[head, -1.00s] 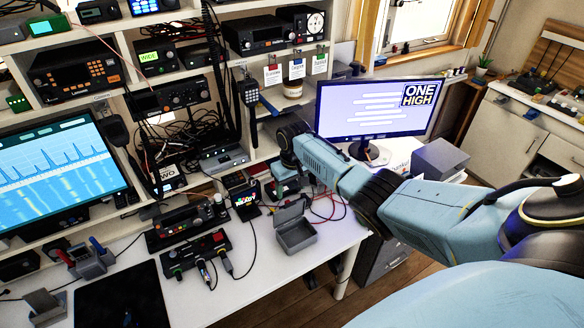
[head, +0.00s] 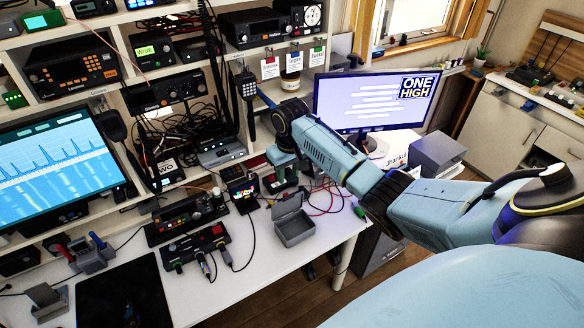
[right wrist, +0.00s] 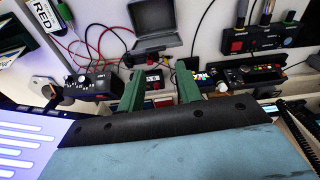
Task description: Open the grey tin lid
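The grey tin (head: 295,232) stands on the white desk near its right edge. Its lid (head: 288,204) is swung up and leans back behind the box, so the dark inside shows. In the right wrist view, the tin's raised lid (right wrist: 158,48) shows at the top, beyond the fingers. My right gripper (right wrist: 158,75) is open, with its two green fingers apart and nothing between them. It hangs behind the tin, on the shelf side, apart from the lid as far as I can see. My left gripper is not in view.
Control boxes (head: 190,245) with cables stand left of the tin. Red leads (head: 322,195) lie to its right and behind it. A monitor (head: 370,102) stands behind my right arm. Shelves of radios line the back. Bare desk (head: 240,290) lies in front of the control boxes.

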